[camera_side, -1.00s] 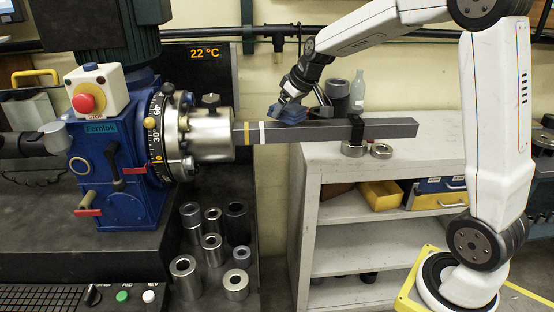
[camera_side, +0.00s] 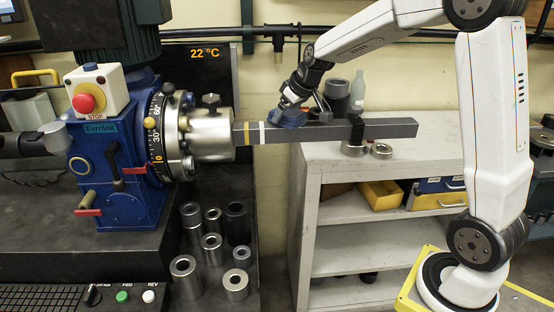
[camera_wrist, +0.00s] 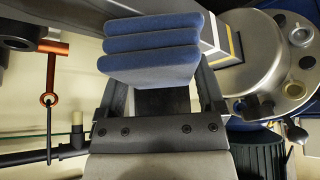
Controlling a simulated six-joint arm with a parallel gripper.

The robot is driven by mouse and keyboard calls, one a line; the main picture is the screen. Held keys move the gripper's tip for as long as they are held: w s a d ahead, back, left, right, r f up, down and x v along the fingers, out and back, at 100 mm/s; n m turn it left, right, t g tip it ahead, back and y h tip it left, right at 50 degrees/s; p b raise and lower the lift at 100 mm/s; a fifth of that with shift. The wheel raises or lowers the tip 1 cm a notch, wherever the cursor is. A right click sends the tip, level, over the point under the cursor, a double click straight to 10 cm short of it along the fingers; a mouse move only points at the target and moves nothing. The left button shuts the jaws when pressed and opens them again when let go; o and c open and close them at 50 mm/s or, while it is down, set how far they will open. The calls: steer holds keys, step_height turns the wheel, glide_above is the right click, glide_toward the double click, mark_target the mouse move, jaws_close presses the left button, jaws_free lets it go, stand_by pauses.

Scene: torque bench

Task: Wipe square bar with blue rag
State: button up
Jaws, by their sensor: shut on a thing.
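The grey square bar (camera_side: 335,131) is held level, its left end in the chuck (camera_side: 211,133) of the blue machine. It has a white band and a yellow band near the chuck. My gripper (camera_side: 286,106) is shut on the folded blue rag (camera_side: 290,118), which is at the bar's top, just right of the white band. In the wrist view the rag (camera_wrist: 150,50) shows as several folded layers between the fingers, with the banded bar (camera_wrist: 212,38) behind it. Whether the rag's underside presses on the bar is hard to tell.
A black support (camera_side: 356,128) holds the bar's right part above the grey shelf (camera_side: 435,147). A dark cylinder (camera_side: 337,92) and a pale bottle (camera_side: 357,91) stand behind the bar. Several metal collars (camera_side: 212,246) stand below the chuck. The space above the bar's right end is free.

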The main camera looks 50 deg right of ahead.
mark_target(303, 112)
steer(key=shift+f, duration=0.25)
steer(key=shift+s+d+r, duration=0.1)
steer(key=shift+s+d, duration=1.3)
steer(key=shift+s, duration=0.05)
steer(key=shift+s+d+f, duration=0.2)
steer(key=shift+s+d, duration=1.2)
steer(key=shift+s, duration=0.05)
steer(key=shift+s+d+r, duration=0.1)
steer(key=shift+s+d, duration=1.3)
steer(key=shift+d, duration=0.05)
steer(key=shift+w+a+f, duration=0.1)
steer(key=shift+f, duration=0.1)
